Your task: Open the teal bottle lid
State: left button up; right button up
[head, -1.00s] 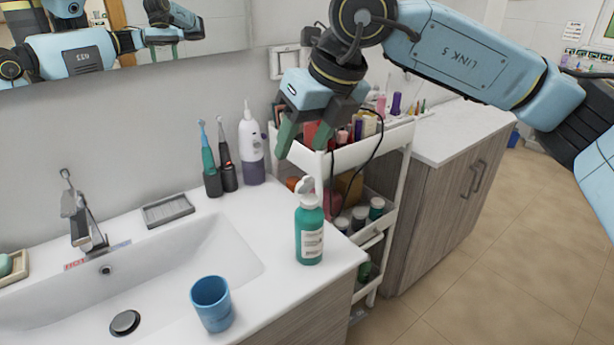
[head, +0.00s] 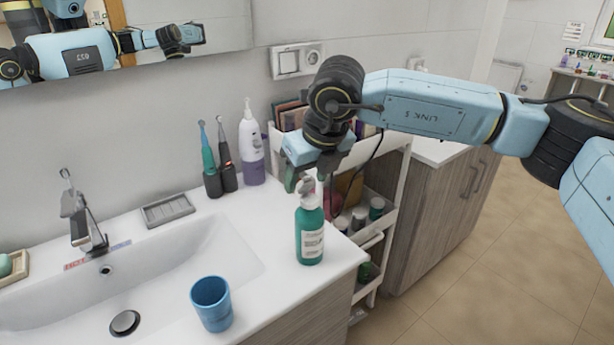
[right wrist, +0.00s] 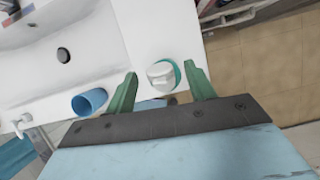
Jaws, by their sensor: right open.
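The teal bottle (head: 311,238) stands upright on the white counter near its right front corner. Its white lid (head: 306,188) is on top, partly covered by my right gripper in the head view; it looks tilted up there. My right gripper (head: 306,181) is open and points down over the bottle top. In the right wrist view, the lid (right wrist: 160,76) with a teal edge around it lies between the two green fingertips, with a gap on each side. My left gripper is not in view.
A blue cup (head: 211,303) stands on the counter's front edge, left of the bottle. Two electric toothbrushes and a white-purple bottle (head: 250,150) stand at the back. The white cart (head: 397,165) with cosmetics is close on the right. The sink (head: 170,275) is left.

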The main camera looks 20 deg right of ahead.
jog(key=shift+w+f, duration=0.1)
jog(key=shift+f, duration=0.15)
jog(key=c, duration=1)
